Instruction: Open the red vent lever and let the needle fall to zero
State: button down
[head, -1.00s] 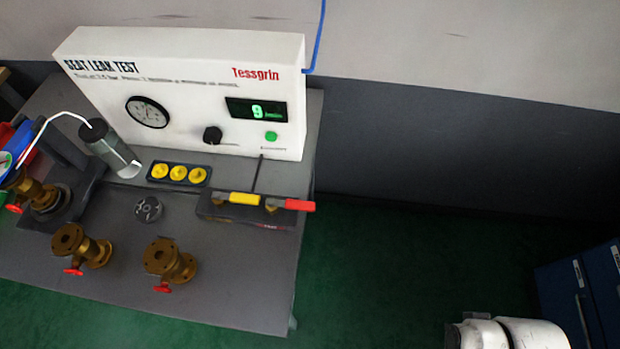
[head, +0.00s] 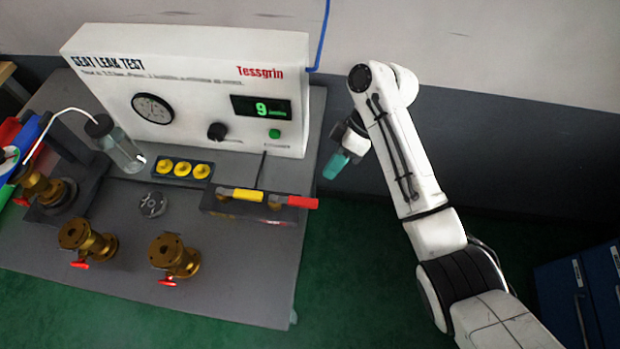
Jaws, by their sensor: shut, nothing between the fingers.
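The red vent lever (head: 303,202) lies at the right end of a dark block on the bench, pointing right past the block's end. A yellow lever (head: 248,195) lies beside it on the left. The round gauge (head: 153,108) is on the white test box; its needle is too small to read. My gripper (head: 333,168) is shut and empty, with teal fingertips, up and to the right of the red lever and apart from it. The green display (head: 261,108) reads 9.
The white test box (head: 190,60) stands along the back of the bench. Brass valves (head: 87,240) stand at the front left. A yellow-capped tray (head: 181,169) sits before the box. A clear cylinder (head: 118,148) is at the left. The floor right of the bench is open.

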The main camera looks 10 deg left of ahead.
aim_at(293, 201)
jog(key=w+r+n+g, duration=0.1)
jog(key=w+r+n, duration=0.2)
jog(key=r, duration=0.4)
jog(key=shift+w+a+r, duration=0.25)
jog(key=shift+w+a, duration=0.1)
jog(key=shift+w, duration=0.35)
jog(key=s+a+f+p, duration=0.4)
jog(key=s+f+p, duration=0.1)
jog(key=s+f, duration=0.3)
jog(key=shift+s, duration=0.3)
jog(key=shift+s+a, duration=0.1)
